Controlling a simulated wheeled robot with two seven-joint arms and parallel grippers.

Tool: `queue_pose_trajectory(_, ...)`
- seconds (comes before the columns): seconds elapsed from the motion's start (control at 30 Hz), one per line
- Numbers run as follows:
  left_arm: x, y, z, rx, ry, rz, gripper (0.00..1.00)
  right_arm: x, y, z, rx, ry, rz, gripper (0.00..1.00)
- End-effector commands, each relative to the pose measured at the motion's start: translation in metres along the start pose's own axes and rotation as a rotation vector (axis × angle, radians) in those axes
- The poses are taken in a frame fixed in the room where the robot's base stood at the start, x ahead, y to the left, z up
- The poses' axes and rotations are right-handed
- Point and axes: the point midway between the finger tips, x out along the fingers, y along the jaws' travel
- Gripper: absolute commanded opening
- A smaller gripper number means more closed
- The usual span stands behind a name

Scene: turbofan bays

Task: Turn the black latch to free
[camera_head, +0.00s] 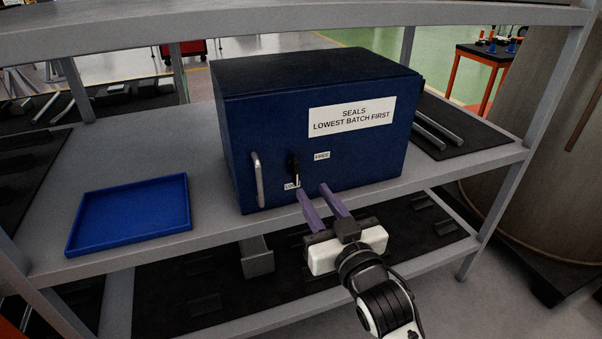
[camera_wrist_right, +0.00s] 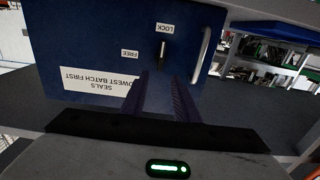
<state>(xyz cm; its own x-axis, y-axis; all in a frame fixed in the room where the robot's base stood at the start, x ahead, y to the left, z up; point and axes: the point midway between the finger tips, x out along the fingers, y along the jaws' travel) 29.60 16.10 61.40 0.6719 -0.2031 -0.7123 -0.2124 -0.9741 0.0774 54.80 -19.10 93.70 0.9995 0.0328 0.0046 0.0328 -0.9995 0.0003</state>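The black latch (camera_head: 293,165) is on the front of a dark blue box (camera_head: 262,130), right of its silver handle (camera_head: 259,180). It points down towards the LOCK label (camera_head: 289,187); the FREE label (camera_head: 322,156) is to its right. In the right wrist view, which is upside down, the latch (camera_wrist_right: 162,50) stands between and beyond the fingertips, with the LOCK label (camera_wrist_right: 165,28) above it. My right gripper (camera_head: 313,190) is open and empty, its purple fingers aimed at the box front just below and right of the latch, apart from it. My left gripper is out of view.
The box stands on a grey shelf (camera_head: 210,245). An empty blue tray (camera_head: 130,214) lies to its left. A dark mat with metal bars (camera_head: 440,130) lies to the right. Grey uprights (camera_head: 530,120) and an upper shelf (camera_head: 280,14) frame the space.

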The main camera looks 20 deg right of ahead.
Motion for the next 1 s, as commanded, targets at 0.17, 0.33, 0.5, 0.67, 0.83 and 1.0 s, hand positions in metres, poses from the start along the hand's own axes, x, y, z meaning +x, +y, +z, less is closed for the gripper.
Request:
queue_pose_trajectory(0.17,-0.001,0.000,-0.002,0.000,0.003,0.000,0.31,0.034,0.000,-0.001,0.000,0.000,-0.001,0.28)
queue_pose_trajectory(0.33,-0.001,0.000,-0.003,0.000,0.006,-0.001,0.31,0.064,0.000,0.000,0.000,-0.002,-0.001,0.28)
queue_pose_trajectory(0.5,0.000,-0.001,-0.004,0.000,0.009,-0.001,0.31,0.083,0.000,0.001,0.000,-0.003,-0.001,0.28)
queue_pose_trajectory(0.67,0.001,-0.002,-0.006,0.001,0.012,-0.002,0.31,0.089,0.000,0.002,0.000,-0.004,-0.001,0.28)
queue_pose_trajectory(0.83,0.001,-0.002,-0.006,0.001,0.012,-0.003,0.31,0.089,0.000,0.002,0.000,-0.004,-0.001,0.28)
queue_pose_trajectory(1.0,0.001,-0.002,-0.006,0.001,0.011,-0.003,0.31,0.089,-0.001,0.002,0.000,-0.004,-0.001,0.08)
